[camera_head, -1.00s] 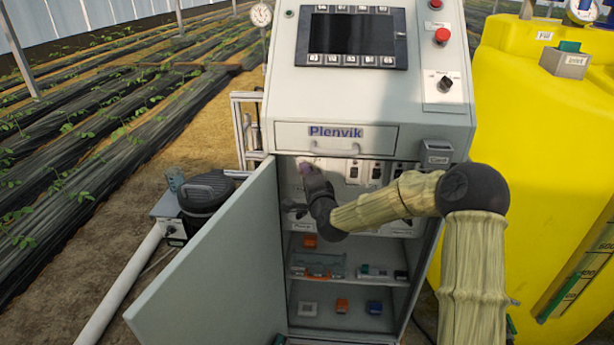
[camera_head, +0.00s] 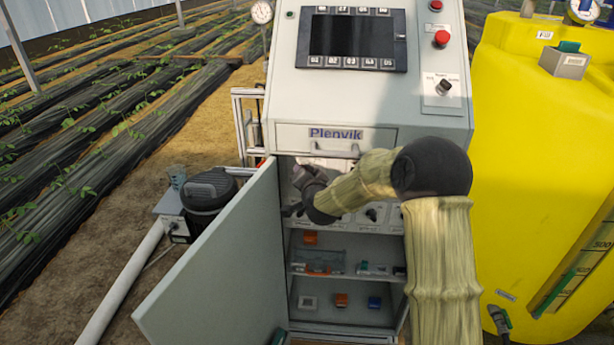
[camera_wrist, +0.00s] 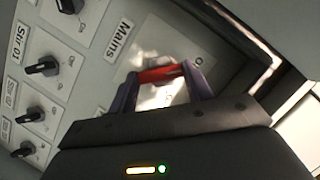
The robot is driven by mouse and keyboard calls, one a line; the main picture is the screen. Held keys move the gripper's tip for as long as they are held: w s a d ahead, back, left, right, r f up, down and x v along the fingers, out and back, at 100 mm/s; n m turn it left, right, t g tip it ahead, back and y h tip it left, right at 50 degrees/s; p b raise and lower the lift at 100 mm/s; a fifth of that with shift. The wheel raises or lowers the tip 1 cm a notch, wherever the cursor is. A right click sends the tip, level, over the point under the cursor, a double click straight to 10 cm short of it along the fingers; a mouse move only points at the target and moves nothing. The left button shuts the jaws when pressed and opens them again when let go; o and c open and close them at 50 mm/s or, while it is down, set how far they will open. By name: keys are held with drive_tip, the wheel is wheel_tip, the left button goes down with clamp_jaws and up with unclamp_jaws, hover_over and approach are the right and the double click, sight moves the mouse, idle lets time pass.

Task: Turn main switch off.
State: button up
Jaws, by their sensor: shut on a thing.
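The main switch shows in the wrist view as a red handle (camera_wrist: 160,74) on a pale plate labelled "Mains". My gripper (camera_wrist: 163,79) is shut on this red handle, with one dark purple finger at each end of it. A small "O" mark is on the plate beside the right finger. The rest of the switch is partly hidden by glare and the fingers. In the head view, my gripper is at the upper left of the panel inside the open cabinet (camera_head: 368,105), and the switch itself is hidden there.
Several black rotary knobs (camera_wrist: 42,66) sit left of the switch. The cabinet door (camera_head: 215,270) stands open at the left. Shelves with small parts (camera_head: 320,260) are below the panel. A yellow tank (camera_head: 540,150) stands close on the right.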

idle(0.3)
drive_tip(key=o, duration=1)
drive_tip(key=shift+f, duration=0.1)
drive_tip(key=shift+c, duration=0.2)
drive_tip(key=b+v, duration=0.1)
drive_tip(key=v, duration=1.6)
drive_tip(key=shift+s, duration=0.15)
